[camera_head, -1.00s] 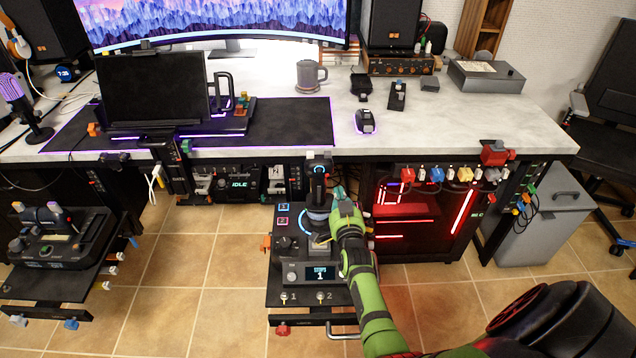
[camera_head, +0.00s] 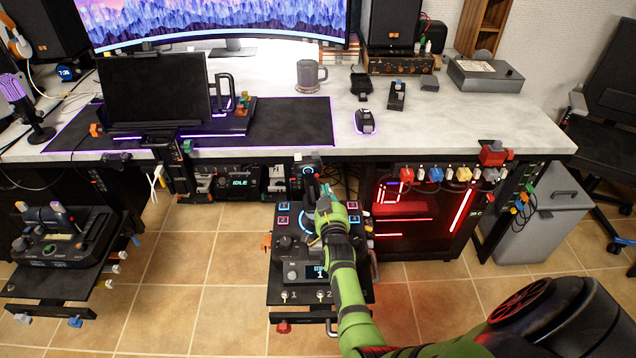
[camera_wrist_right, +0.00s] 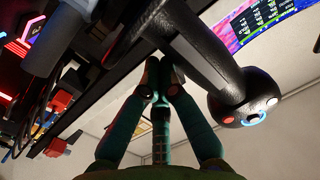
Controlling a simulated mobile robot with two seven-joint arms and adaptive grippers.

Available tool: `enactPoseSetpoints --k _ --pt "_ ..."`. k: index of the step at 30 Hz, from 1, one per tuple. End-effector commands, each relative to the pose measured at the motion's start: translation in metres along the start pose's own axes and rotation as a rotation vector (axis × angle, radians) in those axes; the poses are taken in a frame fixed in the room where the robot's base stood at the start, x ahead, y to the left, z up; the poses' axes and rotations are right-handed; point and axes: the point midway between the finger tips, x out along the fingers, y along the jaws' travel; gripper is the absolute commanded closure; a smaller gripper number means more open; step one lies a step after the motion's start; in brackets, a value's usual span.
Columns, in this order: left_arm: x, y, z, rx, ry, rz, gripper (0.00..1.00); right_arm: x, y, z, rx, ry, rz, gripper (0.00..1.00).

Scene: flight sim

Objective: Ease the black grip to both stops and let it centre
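The black grip (camera_head: 308,172) stands on the joystick unit (camera_head: 283,272) below the desk edge and leans to the left in the head view. In the right wrist view the grip (camera_wrist_right: 237,88) is large, with a rounded button-studded end and a dark shaft. My right gripper (camera_head: 324,192) is at the grip's right side. In the wrist view its teal fingers (camera_wrist_right: 161,72) are together, with the shaft just beyond the tips; they look close to or touching it. The unit's small display (camera_head: 315,272) shows a 1, partly covered by my arm. My left gripper is out of view.
The desk edge (camera_head: 400,152) lies just behind the grip. A red-lit computer case (camera_head: 415,215) stands to the right under the desk. Another control panel (camera_head: 60,245) is at the left. Open tiled floor (camera_head: 220,300) lies between the two panels.

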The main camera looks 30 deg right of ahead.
Motion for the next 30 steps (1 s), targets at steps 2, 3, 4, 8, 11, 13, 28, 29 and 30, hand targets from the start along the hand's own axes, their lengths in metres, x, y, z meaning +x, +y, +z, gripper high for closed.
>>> enactPoseSetpoints --k 2,3,4,8,11,13,28,29,30 --pt "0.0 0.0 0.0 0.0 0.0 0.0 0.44 0.0 -0.003 0.0 -0.012 -0.001 0.0 1.0" --pt "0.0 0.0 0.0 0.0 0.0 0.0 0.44 0.0 -0.003 0.0 -0.015 -0.001 0.0 1.0" --pt "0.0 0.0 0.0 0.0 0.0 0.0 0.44 0.0 -0.003 0.0 -0.016 -0.001 0.0 1.0" --pt "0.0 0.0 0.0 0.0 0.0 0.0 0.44 0.0 -0.003 0.0 -0.016 -0.001 0.0 1.0" --pt "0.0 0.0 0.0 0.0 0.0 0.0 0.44 0.0 -0.003 0.0 -0.018 -0.002 0.0 1.0" --pt "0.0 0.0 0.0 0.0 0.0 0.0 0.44 0.0 -0.005 0.0 -0.03 -0.003 0.002 1.0" --pt "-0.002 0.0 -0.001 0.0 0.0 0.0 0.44 0.0 -0.005 0.001 -0.049 -0.005 0.003 1.0" --pt "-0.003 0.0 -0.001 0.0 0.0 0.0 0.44 0.0 -0.003 0.001 -0.034 -0.004 0.002 1.0" --pt "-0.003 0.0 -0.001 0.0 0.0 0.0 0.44 0.0 -0.001 0.001 -0.016 -0.002 0.0 1.0"
